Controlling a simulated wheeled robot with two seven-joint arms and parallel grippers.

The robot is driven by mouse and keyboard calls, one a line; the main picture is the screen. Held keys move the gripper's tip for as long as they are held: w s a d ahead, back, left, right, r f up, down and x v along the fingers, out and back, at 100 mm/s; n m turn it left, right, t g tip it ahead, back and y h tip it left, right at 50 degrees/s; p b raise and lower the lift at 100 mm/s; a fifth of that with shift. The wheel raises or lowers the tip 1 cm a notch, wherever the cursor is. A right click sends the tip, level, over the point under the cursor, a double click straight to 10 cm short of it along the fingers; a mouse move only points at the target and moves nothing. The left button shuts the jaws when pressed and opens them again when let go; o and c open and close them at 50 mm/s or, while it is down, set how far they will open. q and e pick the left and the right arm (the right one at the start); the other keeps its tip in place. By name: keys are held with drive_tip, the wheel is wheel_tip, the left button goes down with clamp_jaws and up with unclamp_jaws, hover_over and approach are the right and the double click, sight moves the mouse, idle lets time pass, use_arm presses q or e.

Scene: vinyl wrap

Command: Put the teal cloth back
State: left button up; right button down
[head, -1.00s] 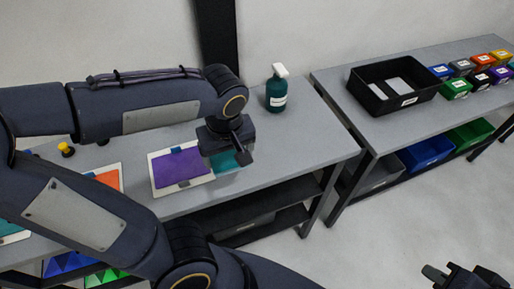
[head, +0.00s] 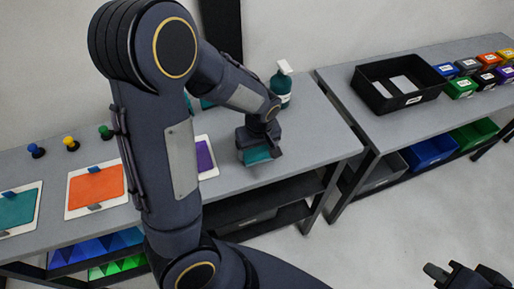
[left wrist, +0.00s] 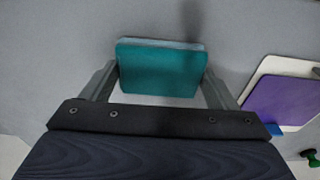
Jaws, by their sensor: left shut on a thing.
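The teal cloth (left wrist: 162,68) is a small folded pad between the two fingers of my left gripper in the left wrist view. In the head view my left gripper (head: 260,150) is shut on the cloth (head: 257,156), low over the grey workbench (head: 310,150), right of the purple panel (head: 205,157). I cannot tell whether the cloth touches the bench. My right gripper (head: 455,275) is at the bottom right corner, away from the bench and partly cut off. Its jaw opening is unclear.
A teal spray bottle (head: 281,88) stands behind my left gripper. An orange panel (head: 96,188) and a teal panel (head: 17,208) lie at left. A black bin (head: 398,88) stands on the right-hand bench. The bench's right end is clear.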

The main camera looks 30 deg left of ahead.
sight(259, 155)
use_arm(q)
drive_tip(key=o, duration=0.8)
wheel_tip(259, 155, up, 11)
drive_tip(key=d, duration=0.1)
drive_tip(key=shift+s+d+r+m+t+h, duration=0.7)
drive_tip(key=shift+s+m, duration=0.65)
drive_tip(key=shift+s, duration=1.45)
drive_tip(key=shift+s+d+r+m+t+h, duration=0.4)
drive_tip(key=shift+s+m+t+h, duration=0.75)
drive_tip(key=shift+s, duration=1.65)
drive_tip(key=shift+s+d+r+m+t+h, duration=0.5)
drive_tip(key=shift+s+m, duration=1.1)
drive_tip(key=shift+s, duration=1.2)
drive_tip(key=shift+a+r, duration=0.15)
drive_tip(key=shift+r, duration=0.05)
